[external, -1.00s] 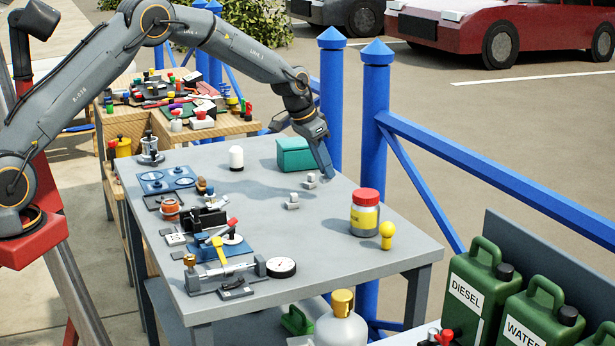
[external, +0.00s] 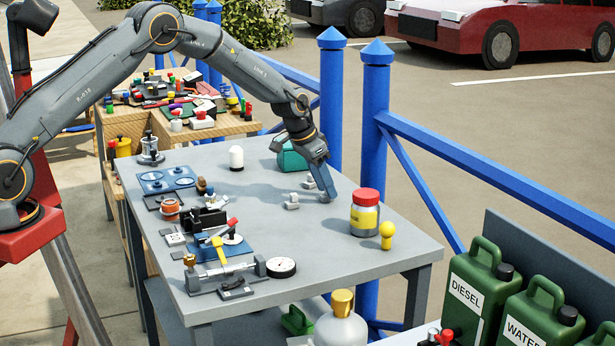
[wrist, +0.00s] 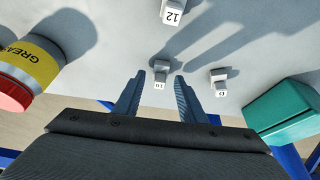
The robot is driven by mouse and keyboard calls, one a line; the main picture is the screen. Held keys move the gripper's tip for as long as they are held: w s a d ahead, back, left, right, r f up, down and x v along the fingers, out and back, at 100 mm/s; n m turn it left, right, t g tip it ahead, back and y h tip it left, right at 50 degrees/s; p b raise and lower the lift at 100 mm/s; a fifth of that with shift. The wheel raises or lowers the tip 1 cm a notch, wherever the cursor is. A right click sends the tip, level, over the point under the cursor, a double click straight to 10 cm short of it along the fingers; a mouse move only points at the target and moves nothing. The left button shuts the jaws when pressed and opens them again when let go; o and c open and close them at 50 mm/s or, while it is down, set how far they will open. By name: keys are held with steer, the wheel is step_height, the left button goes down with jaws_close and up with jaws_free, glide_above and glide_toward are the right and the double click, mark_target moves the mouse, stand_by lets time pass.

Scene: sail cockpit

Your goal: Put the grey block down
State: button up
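Three small grey blocks with number labels are on the grey table (external: 262,225). In the wrist view, the block marked 10 (wrist: 160,73) is in line with the gap between the fingertips of my gripper (wrist: 160,76), with clear room on both sides. The block marked 12 (wrist: 172,12) is at the top, and the third block (wrist: 220,82) is right of the fingers. In the external view, my gripper (external: 326,198) points down close to the table and hides most of the block there. Two blocks (external: 292,203) (external: 309,183) show left of it.
A teal box (external: 289,158) stands behind my gripper. A red-lidded yellow grease jar (external: 364,215) and a yellow knob (external: 387,232) stand to the right. Blue posts (external: 376,120) rise behind the table edge.

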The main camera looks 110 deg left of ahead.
steer(key=shift+r, duration=0.45)
steer(key=b+v, duration=0.3)
steer(key=v, duration=0.9)
steer(key=w+d+f+m+h, duration=0.1)
steer(key=w+d, duration=0.2)
steer(key=d, duration=0.9)
steer(key=w+d+f+m, duration=0.15)
steer(key=w+d, duration=0.25)
steer(key=d, duration=0.8)
steer(key=w+d+f+m+h, duration=0.1)
steer(key=w+d+m, duration=0.15)
steer(key=d, duration=0.95)
steer(key=s+d+f+m, duration=0.1)
steer(key=s+d, duration=0.4)
steer(key=d, duration=0.4)
steer(key=s+d+f+m+g, duration=0.1)
steer(key=s+d, duration=0.4)
steer(key=d, duration=0.5)
steer(key=s+d+f+m+g+h, duration=0.1)
steer(key=s+d+f+m, duration=0.1)
steer(key=s+d, duration=0.4)
steer(key=d, duration=0.4)
steer(key=shift+d+f+p, duration=0.15)
steer(key=shift+f+p, duration=0.05)
steer(key=shift+p, duration=0.1)
steer(key=shift+w, duration=0.15)
